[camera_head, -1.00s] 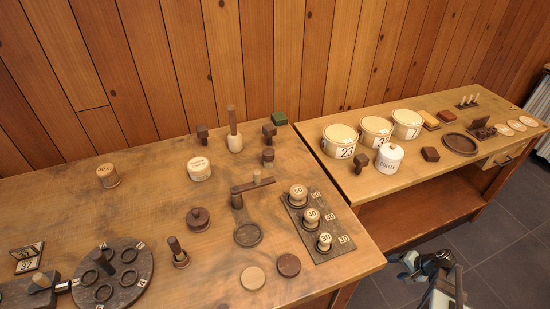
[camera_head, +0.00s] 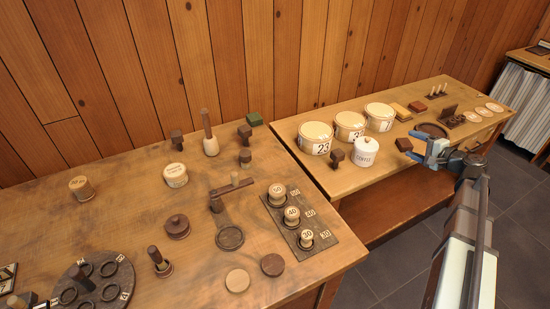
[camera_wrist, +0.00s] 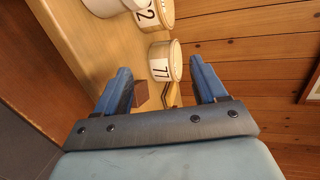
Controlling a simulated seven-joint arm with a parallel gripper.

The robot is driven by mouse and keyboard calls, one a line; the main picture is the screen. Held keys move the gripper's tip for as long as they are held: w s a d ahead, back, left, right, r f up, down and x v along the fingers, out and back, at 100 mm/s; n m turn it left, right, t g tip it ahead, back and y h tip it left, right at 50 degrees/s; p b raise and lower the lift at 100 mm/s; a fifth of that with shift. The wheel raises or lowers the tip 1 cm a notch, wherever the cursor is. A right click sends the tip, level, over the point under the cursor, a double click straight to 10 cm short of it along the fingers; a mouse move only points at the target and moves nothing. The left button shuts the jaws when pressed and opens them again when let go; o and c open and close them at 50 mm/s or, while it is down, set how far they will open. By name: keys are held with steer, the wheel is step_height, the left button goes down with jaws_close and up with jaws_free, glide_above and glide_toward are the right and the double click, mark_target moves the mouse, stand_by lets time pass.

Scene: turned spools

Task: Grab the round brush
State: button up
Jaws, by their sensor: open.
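What looks like the round brush (camera_head: 210,142), with a tall dark wooden handle and a pale rounded head, stands head down near the back of the left table, its handle leaning slightly. It is not visible in the wrist view. My gripper (camera_head: 424,148) is over the right-hand bench, far to the right of the brush. In the wrist view my gripper (camera_wrist: 163,84) shows two blue fingers spread apart, with nothing held between them. Beyond them are a brown block (camera_wrist: 141,93) and a numbered round tub (camera_wrist: 165,60).
Numbered tubs (camera_head: 316,138) and a white lidded jar (camera_head: 365,151) stand on the right bench, between my gripper and the brush. Dark blocks (camera_head: 245,134) stand around the brush. A rack of spools (camera_head: 297,226) is at the left table's right edge.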

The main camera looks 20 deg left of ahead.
steer(key=a+r+g+y, duration=0.1)
steer(key=a, duration=0.3)
steer(key=a+r+g+y, duration=0.1)
steer(key=a, duration=0.3)
steer(key=a+r+m+y, duration=0.1)
steer(key=a+r, duration=0.1)
steer(key=a, duration=0.2)
steer(key=shift+s+a+g, duration=0.15)
steer(key=shift+s+g, duration=0.05)
steer(key=shift+g, duration=0.2)
steer(key=s+a+r+m+g+y, duration=0.15)
steer(key=s+a+g, duration=0.3)
steer(key=a, duration=0.65)
steer(key=s+a+r+m+g+y, duration=0.15)
steer(key=s+a+g, duration=0.3)
steer(key=a, duration=0.75)
steer(key=g, duration=0.6)
glide_toward(244, 152)
step_height(244, 152, up, 7)
steer(key=s+a, duration=0.1)
steer(key=a, duration=0.1)
steer(key=f, duration=0.7)
steer(key=shift+s+a+f, duration=0.1)
steer(key=shift+s+f, duration=0.1)
steer(key=shift+f, duration=0.15)
steer(key=shift+x, duration=3.75)
steer(key=shift+c, duration=0.3)
steer(key=c, duration=1)
